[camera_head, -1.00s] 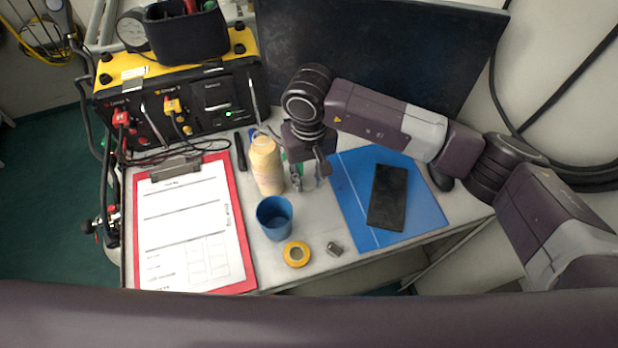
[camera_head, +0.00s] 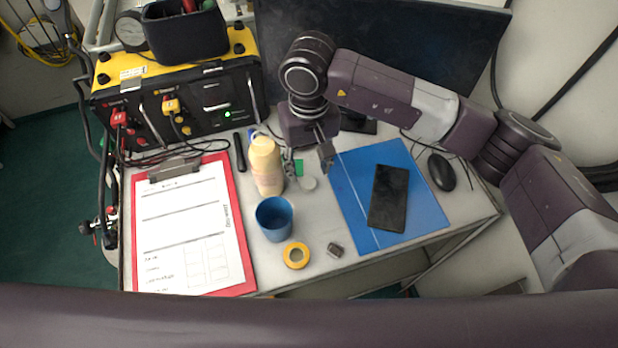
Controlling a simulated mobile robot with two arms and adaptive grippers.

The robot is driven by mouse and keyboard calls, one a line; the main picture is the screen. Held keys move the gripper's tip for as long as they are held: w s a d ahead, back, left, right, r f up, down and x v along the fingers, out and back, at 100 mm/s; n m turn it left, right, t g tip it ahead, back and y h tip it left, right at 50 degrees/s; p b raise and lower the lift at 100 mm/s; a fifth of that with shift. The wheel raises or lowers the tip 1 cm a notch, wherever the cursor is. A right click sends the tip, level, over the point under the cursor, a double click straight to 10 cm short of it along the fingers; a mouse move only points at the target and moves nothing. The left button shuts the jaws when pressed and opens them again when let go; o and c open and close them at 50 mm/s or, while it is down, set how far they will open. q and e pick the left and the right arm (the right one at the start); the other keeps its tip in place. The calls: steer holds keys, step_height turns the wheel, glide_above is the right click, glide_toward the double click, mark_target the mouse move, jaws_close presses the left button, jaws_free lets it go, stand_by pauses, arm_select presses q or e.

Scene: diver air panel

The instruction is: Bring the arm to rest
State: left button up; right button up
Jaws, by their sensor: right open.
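My right arm comes in from the right, bent over the back of the table. Its gripper (camera_head: 308,160) hangs just right of the cream bottle (camera_head: 267,166), above the tabletop. My left gripper does not show.
The white table (camera_head: 300,215) holds a red clipboard (camera_head: 248,262), blue cup (camera_head: 275,219), yellow tape roll (camera_head: 296,255), small metal piece (camera_head: 335,249), blue folder (camera_head: 426,215), black phone (camera_head: 388,198) and mouse (camera_head: 441,172). The air panel (camera_head: 205,110) and dark monitor (camera_head: 400,45) stand behind.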

step_height(320, 180, up, 7)
steer(key=b, duration=0.1)
steer(key=shift+r, duration=0.2)
